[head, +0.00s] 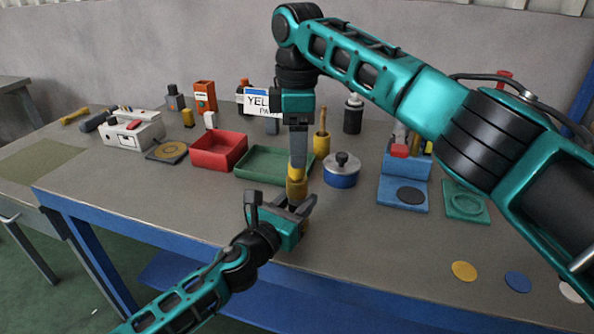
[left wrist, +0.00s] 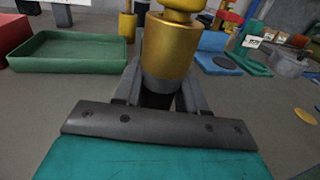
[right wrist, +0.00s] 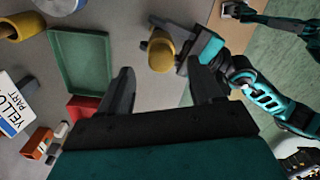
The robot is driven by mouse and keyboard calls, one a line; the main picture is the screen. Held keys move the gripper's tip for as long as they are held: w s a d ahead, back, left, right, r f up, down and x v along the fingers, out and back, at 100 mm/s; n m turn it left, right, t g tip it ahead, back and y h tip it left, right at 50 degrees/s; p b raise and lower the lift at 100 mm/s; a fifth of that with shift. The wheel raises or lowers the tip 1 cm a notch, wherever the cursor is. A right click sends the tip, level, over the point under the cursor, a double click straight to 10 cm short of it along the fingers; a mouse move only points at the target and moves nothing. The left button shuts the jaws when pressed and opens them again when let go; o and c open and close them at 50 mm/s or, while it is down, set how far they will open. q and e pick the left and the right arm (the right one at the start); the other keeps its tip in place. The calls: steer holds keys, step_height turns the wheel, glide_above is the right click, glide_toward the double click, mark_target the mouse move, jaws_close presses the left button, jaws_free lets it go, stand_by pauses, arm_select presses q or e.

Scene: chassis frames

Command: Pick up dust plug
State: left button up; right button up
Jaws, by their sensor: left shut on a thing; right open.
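A yellow cylindrical piece with a narrower knob on top and a grey lower band (left wrist: 172,45) stands upright in my left gripper (left wrist: 158,95); I take it as the dust plug, though I cannot tell whether the knob is separate. In the head view the yellow piece (head: 296,188) is partly hidden between my grippers. My left gripper (head: 290,207) is shut on it near the table's front edge. My right gripper (head: 297,172) points down just above it. In the right wrist view its fingers (right wrist: 165,90) are apart and empty, with the yellow piece (right wrist: 160,55) beyond them.
A green tray (head: 245,172) and a red bin (head: 219,165) are behind the grippers. A blue pot with a lid (head: 341,180) and a yellow cup (head: 321,146) stand close by. Blue and green fixtures (head: 402,195) are to the right. Coloured discs (head: 464,271) lie at the front right.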

mark_target(296, 174)
step_height(296, 174, down, 4)
steer(key=shift+f, duration=0.2)
steer(key=shift+c, duration=0.3)
steer(key=c, duration=1.1)
